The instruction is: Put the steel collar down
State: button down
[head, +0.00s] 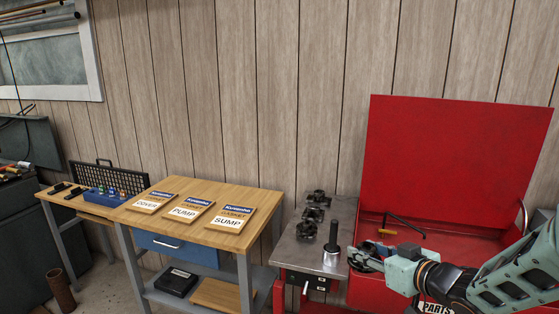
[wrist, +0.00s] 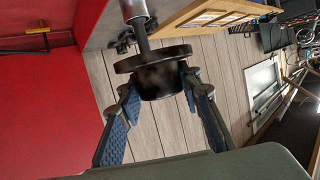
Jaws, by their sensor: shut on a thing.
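The steel collar (wrist: 155,68) is a dark round piece with a wide flange and a narrower hub. It fills the space between the blue finger pads of my gripper (wrist: 160,86) in the wrist view, which are shut on it. In the head view my gripper (head: 364,257) is at the right edge of the metal-topped stand (head: 312,262), just right of a dark upright post (head: 333,236) with a bright steel base. There the collar is hard to make out among the fingers. In the wrist view the post partly shows behind the collar; whether they touch, I cannot tell.
Several dark parts (head: 311,215) stand at the back of the metal stand. An open red box (head: 450,160) with a raised lid is at the right, with a wooden-handled tool inside. A wooden bench (head: 195,238) with gasket packs stands left. The stand's front left is clear.

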jog(key=w+a+r+m+t+h+p, duration=0.1)
jog(key=w+a+r+m+h+p, duration=0.3)
jog(key=w+a+r+h+p, duration=0.1)
jog(key=shift+w+a+r+m+p, duration=0.3)
jog(key=shift+w+a+r+p, duration=0.4)
jog(key=shift+a+r, duration=0.6)
jog(key=shift+w+d+r, duration=0.1)
jog(key=shift+d, duration=0.1)
